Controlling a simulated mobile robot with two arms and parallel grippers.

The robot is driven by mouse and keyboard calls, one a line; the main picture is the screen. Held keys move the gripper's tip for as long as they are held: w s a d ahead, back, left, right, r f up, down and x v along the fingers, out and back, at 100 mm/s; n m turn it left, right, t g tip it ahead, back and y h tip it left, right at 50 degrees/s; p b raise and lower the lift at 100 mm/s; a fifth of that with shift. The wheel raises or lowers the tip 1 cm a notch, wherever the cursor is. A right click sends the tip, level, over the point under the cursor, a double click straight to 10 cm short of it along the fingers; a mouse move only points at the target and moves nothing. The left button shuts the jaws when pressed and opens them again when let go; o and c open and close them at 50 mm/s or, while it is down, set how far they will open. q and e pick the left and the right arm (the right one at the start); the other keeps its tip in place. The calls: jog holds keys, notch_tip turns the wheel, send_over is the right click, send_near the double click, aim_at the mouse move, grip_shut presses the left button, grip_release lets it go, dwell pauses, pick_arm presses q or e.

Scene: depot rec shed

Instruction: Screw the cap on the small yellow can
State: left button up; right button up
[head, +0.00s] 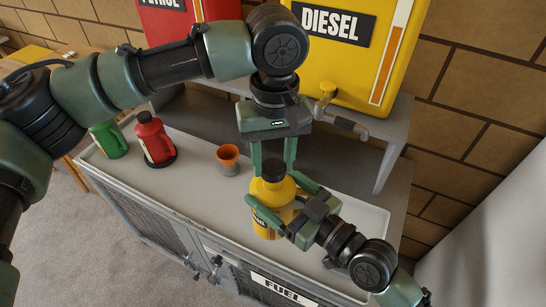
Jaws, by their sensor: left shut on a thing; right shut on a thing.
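The small yellow can (263,194) stands upright on the grey cabinet top, with part of a dark label showing low on its front. A black cap (274,169) sits at the can's mouth; I cannot tell how far it is threaded. My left gripper (273,167) points down from above and is shut on the cap. My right gripper (273,212) comes in from the lower right and is shut around the can's body. The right fingers hide part of the can's side.
A red can (154,140) on a dark round base, a green can (109,139) and an orange funnel (228,154) in a grey holder stand to the left on the cabinet top (195,185). A yellow diesel tank (345,45) with a tap (326,93) and a red petrol tank (168,25) stand behind on a raised shelf.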

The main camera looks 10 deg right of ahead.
pick_arm(q)
jog(key=shift+f, duration=0.5)
